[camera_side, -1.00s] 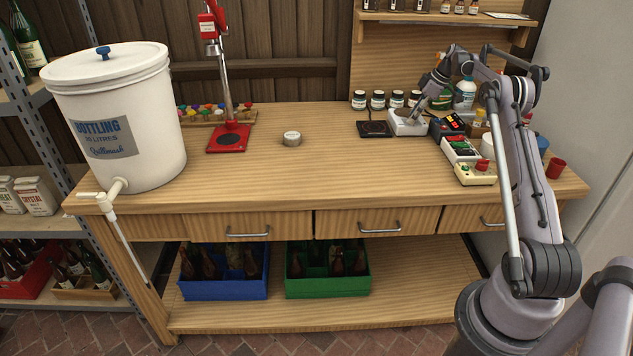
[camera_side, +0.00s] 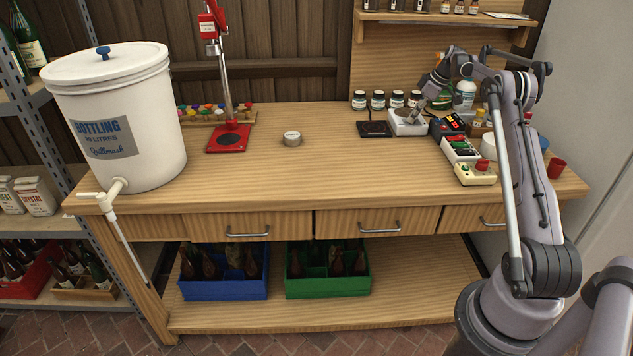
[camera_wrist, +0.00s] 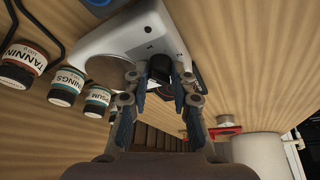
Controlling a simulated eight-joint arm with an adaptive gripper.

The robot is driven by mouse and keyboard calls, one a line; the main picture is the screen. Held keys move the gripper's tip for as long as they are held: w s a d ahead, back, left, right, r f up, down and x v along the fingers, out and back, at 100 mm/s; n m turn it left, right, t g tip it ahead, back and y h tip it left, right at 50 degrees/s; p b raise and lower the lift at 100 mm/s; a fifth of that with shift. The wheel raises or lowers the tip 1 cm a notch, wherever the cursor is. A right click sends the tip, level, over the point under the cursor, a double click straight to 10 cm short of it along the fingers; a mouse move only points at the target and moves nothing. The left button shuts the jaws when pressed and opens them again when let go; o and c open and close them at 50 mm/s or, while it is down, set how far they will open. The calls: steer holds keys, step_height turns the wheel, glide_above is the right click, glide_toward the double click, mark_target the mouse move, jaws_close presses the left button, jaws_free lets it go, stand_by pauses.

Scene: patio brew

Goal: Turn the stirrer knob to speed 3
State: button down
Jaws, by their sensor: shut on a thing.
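The stirrer is a white box (camera_side: 402,129) at the back right of the bench; it also fills the upper part of the wrist view (camera_wrist: 118,42). Its black knob (camera_wrist: 159,68) shows in the wrist view, with small marks, apparently 1 and 2, on the housing near it. My gripper (camera_wrist: 158,80) is shut on the knob, one finger on each side. In the side view my gripper (camera_side: 414,112) comes down onto the stirrer's top and hides the knob. The knob's pointer and exact setting cannot be made out.
A flat black pad (camera_side: 374,129) lies left of the stirrer. A dark red-and-black device (camera_side: 447,126), a white box with buttons (camera_side: 460,150) and a cream box with a red knob (camera_side: 477,175) stand close right. Labelled jars (camera_side: 378,100) stand behind. The bench middle is mostly clear.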

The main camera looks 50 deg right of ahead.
steer(key=m, duration=0.1)
steer(key=m+h, duration=0.1)
steer(key=m, duration=0.2)
steer(key=shift+a+h, duration=0.25)
steer(key=shift+h, duration=0.05)
steer(key=m+h, duration=0.1)
steer(key=m, duration=0.2)
steer(key=shift+w+a+m+g, duration=0.1)
steer(key=shift+m+g, duration=0.2)
steer(key=shift+m, duration=0.1)
steer(key=m+g+h, duration=0.1)
steer(key=m, duration=0.2)
steer(key=shift+m, duration=0.3)
steer(key=m, duration=0.1)
steer(key=m+g+h, duration=0.1)
steer(key=m, duration=0.1)
steer(key=shift+w+a+m, duration=0.1)
steer(key=shift+w+m, duration=0.1)
steer(key=shift+m, duration=0.1)
steer(key=m+g, duration=0.1)
steer(key=m, duration=0.1)
steer(key=m+g, duration=0.1)
steer(key=m, duration=0.2)
steer(key=shift+w+h, duration=0.1)
steer(key=shift+h, duration=0.2)
steer(key=shift+w+m+g, duration=0.1)
steer(key=shift+m+g, duration=0.9)
steer(key=shift+m, duration=1.5)
